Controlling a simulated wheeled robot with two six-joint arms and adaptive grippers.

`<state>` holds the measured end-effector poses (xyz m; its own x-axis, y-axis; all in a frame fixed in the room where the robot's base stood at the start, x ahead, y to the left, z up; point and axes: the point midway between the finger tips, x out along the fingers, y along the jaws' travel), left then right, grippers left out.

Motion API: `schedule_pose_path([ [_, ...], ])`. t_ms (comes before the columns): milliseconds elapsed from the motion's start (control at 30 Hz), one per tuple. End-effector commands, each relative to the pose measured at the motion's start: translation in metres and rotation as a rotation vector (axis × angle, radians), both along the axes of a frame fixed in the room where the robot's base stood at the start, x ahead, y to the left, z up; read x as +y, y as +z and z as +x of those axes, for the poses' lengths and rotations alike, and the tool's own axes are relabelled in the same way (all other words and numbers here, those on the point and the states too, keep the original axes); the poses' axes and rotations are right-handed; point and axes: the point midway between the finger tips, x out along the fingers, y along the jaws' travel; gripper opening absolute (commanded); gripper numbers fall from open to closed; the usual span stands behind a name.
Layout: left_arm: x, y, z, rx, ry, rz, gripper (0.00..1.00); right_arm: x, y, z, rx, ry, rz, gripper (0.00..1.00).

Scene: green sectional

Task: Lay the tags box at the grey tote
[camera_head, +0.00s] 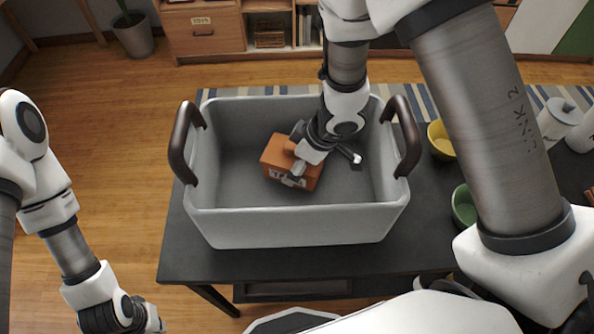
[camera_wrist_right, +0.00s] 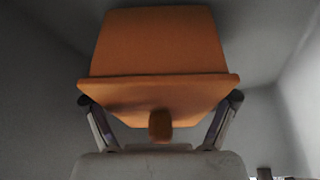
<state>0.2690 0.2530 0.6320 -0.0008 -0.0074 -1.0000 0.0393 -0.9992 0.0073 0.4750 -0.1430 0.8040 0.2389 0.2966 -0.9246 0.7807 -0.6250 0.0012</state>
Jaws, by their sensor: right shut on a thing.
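The orange tags box (camera_head: 283,174), with a white label on its front, is inside the grey tote (camera_head: 297,226), left of its middle and slightly turned. I cannot tell if its base touches the tote floor. My right gripper (camera_head: 318,162) reaches down into the tote and is shut on the box. In the right wrist view the box (camera_wrist_right: 160,45) fills the space ahead of the right gripper (camera_wrist_right: 160,120), with a finger at each side. My left gripper (camera_head: 138,318) is low at the left, outside the tote; its fingers are too unclear to read.
The tote stands on a dark table (camera_head: 240,262), its brown handles raised at both sides. A yellow bowl (camera_head: 440,141), a green bowl (camera_head: 464,207) and white canisters (camera_head: 557,118) stand to the right. A wooden cabinet (camera_head: 205,33) is behind. Wooden floor lies open at left.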

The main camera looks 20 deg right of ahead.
Motion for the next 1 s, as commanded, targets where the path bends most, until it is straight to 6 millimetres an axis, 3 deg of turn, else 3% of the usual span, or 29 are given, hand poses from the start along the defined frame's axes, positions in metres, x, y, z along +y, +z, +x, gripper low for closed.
schedule_pose_path([
  [67, 0.000, -0.009, 0.000, 0.000, 0.000, 0.000, 0.00, 0.000, -0.015, 0.000, 0.002, -0.001, 0.000, 0.51],
  [400, 0.000, -0.009, 0.000, 0.000, 0.000, 0.000, 0.00, 0.000, -0.017, 0.000, 0.000, 0.001, 0.000, 0.51],
  [433, 0.000, -0.009, 0.000, 0.000, 0.000, 0.000, 0.00, 0.000, -0.017, 0.000, 0.000, 0.001, 0.000, 0.88],
  [467, 0.000, -0.008, 0.000, 0.000, 0.000, 0.000, 0.00, 0.000, -0.016, 0.000, 0.000, 0.001, 0.000, 0.98],
  [500, 0.000, -0.008, 0.000, 0.000, 0.000, 0.000, 0.00, 0.000, -0.016, 0.000, 0.000, 0.001, 0.000, 1.00],
  [833, 0.000, -0.006, 0.000, 0.000, 0.000, 0.000, 0.00, 0.000, -0.013, 0.000, 0.000, 0.001, 0.000, 1.00],
  [1000, 0.000, 0.004, 0.000, 0.000, 0.000, 0.000, 0.00, -0.007, 0.012, -0.005, -0.002, -0.002, 0.001, 1.00],
])
